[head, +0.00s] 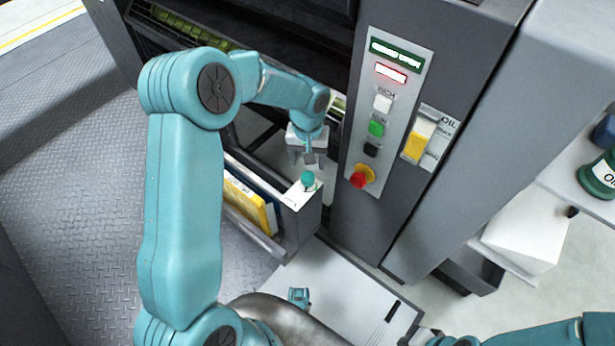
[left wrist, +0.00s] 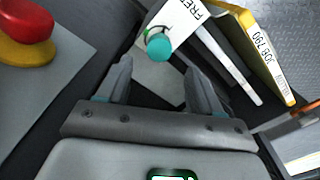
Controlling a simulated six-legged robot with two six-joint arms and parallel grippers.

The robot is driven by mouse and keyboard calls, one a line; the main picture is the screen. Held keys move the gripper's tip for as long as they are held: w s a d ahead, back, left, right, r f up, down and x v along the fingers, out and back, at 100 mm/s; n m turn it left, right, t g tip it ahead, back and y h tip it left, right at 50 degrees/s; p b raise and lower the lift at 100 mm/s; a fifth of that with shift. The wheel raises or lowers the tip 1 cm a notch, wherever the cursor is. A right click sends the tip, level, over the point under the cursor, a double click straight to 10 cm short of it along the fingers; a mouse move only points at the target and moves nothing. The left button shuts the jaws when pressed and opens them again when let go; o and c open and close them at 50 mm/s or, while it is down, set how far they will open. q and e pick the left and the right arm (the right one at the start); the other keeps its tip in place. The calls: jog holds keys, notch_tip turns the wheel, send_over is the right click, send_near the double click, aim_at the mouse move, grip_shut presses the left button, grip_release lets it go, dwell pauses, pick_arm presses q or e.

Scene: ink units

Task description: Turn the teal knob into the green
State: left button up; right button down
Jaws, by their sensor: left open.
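The teal knob (head: 308,180) stands on a small white plate (head: 296,196) atop the grey box beside the press. It also shows in the left wrist view (left wrist: 159,46), with a thin green arc next to it and a label that seems to read "FREE". My left gripper (head: 308,154) is open and points down just above the knob. In the left wrist view its fingertips (left wrist: 158,72) lie apart, short of the knob and not touching it. The knob's pointer is too small to read. Of my right arm only a part shows at the bottom right edge; its gripper is not clear.
A grey control panel (head: 402,55) with white, green and black buttons and a red stop button (head: 358,181) on yellow stands close on the right. Yellow-edged folders (head: 250,203) sit in the box below. A yellow switch (head: 414,145) is further right.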

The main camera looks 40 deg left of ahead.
aim_at(308, 177)
pick_arm(q)
notch_tip(308, 177, down, 7)
jog(key=shift+d+r+b, duration=0.1)
jog(key=shift+d+b, duration=0.05)
jog(key=shift+b, duration=0.6)
jog(key=c, duration=1.1)
